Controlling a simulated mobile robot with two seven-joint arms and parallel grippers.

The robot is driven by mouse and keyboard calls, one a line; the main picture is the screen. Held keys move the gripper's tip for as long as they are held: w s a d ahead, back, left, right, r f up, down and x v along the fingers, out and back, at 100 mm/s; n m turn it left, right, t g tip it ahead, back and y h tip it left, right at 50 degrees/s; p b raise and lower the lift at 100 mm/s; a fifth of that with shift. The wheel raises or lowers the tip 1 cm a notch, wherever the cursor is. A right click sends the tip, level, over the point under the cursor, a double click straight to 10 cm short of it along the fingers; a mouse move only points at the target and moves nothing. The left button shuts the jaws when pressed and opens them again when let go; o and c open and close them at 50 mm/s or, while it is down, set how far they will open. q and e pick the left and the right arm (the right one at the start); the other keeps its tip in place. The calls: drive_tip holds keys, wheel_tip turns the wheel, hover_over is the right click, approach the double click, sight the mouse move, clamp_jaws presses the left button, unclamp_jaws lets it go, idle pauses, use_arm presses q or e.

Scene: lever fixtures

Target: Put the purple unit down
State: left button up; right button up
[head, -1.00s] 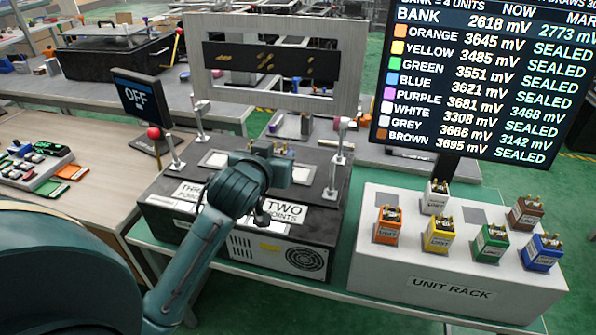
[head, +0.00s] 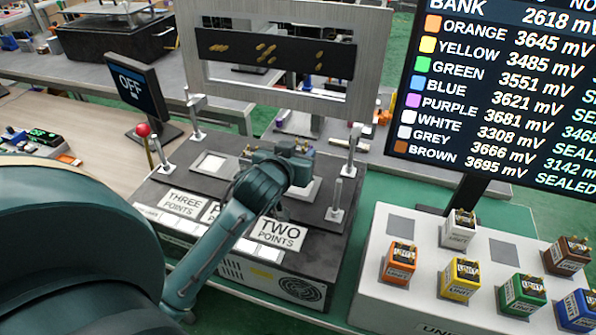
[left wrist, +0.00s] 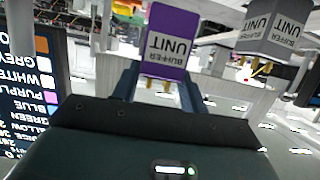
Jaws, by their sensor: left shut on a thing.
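My left gripper (head: 286,168) is over the dark fixture box (head: 312,250), around its middle and right pads. It is shut on the purple unit (left wrist: 166,42), which shows between the fingers in the left wrist view (left wrist: 158,85), labelled BUFFER UNIT. In the head view the gripper hides most of that unit, so I cannot tell whether it touches a pad. A grey unit (left wrist: 277,30) stands close beside it in the left wrist view. The left pad (head: 209,164) is bare. My right gripper is not in view.
A panel with brass contacts (head: 275,53) stands up behind the box. The unit rack (head: 385,285) at right holds several units and two empty spots. A screen (head: 500,100) stands behind it.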

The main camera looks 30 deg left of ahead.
use_arm(q)
drive_tip(key=shift+f, duration=2.4)
drive_tip(key=shift+f, duration=0.15)
drive_tip(key=o, duration=1.1)
drive_tip(key=shift+c, duration=0.2)
drive_tip(key=shift+r, duration=0.2)
drive_tip(key=b+v, duration=0.1)
drive_tip(key=v, duration=1.1)
drive_tip(key=shift+w, duration=0.1)
